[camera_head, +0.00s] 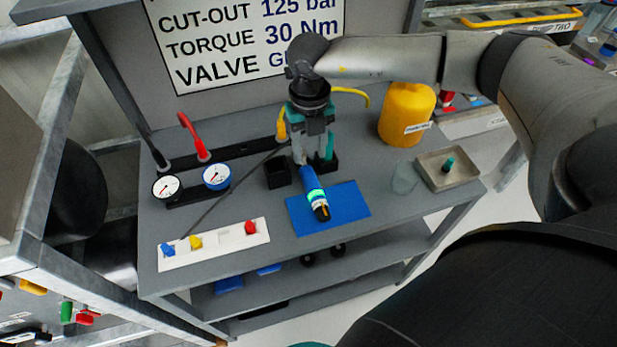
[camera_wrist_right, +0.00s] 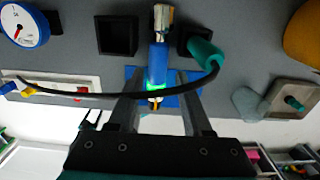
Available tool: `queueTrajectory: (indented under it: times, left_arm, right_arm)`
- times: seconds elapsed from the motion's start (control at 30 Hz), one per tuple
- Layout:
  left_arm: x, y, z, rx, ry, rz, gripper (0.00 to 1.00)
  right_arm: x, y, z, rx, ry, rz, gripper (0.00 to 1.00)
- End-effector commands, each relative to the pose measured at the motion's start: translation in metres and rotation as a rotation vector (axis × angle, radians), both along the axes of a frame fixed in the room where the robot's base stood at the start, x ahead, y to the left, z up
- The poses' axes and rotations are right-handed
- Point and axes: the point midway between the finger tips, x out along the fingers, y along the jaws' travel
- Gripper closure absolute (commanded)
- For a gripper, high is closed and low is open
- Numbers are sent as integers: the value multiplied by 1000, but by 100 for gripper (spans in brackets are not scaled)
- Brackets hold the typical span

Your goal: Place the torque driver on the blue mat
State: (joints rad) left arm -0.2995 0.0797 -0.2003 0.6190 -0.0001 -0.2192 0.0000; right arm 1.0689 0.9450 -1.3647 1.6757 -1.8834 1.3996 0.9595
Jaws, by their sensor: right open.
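The torque driver (camera_head: 310,182) is blue with a glowing green ring and a dark and orange end. In the head view it slants over the blue mat (camera_head: 352,198), its near end over the mat and its far end by the black holders. Whether it rests fully on the mat is hard to tell. My right gripper (camera_head: 314,158) points down just above the driver's far end. In the right wrist view its fingers (camera_wrist_right: 160,108) are apart, with the driver (camera_wrist_right: 157,65) showing between them, no finger visibly pressing on it. My left gripper is not in view.
Two black holders (camera_head: 278,175) stand behind the mat. A dark hose (camera_wrist_right: 110,95) with a teal end crosses before the fingers in the wrist view. A yellow bottle (camera_head: 406,115) and grey tray (camera_head: 448,184) stand right; gauges (camera_head: 216,176) and a white strip (camera_head: 214,244) left.

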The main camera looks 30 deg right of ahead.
Motion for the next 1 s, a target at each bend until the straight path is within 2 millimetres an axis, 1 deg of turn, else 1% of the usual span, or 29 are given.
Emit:
queueTrajectory:
  times: [0.03, 0.1, 0.27, 0.33, 0.5, 0.6, 0.7, 0.9, 0.97, 1.0]
  left_arm:
    - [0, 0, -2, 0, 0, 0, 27]
    - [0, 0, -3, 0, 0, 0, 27]
    - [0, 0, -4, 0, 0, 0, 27]
    - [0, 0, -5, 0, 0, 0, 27]
    - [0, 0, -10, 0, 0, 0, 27]
    - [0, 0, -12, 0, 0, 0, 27]
    - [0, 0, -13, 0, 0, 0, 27]
    - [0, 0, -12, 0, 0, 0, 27]
    - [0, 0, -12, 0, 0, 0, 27]
    - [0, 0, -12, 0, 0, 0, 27]
  right_arm:
    - [-1, 0, -10, -1, 3, -1, 50]
    - [0, 1, -18, 0, 2, 0, 50]
    - [0, 1, -27, 1, 1, 0, 50]
    - [-1, 1, -34, 0, 2, 1, 50]
    - [-1, 3, -61, 0, 2, 1, 50]
    - [-1, 2, -73, 1, 2, 0, 50]
    - [-1, 2, -77, 1, 1, 1, 50]
    - [-1, 3, -77, 2, 0, 1, 50]
    - [-1, 3, -77, 2, 0, 1, 56]
    - [-1, 2, -77, 2, 0, 1, 60]
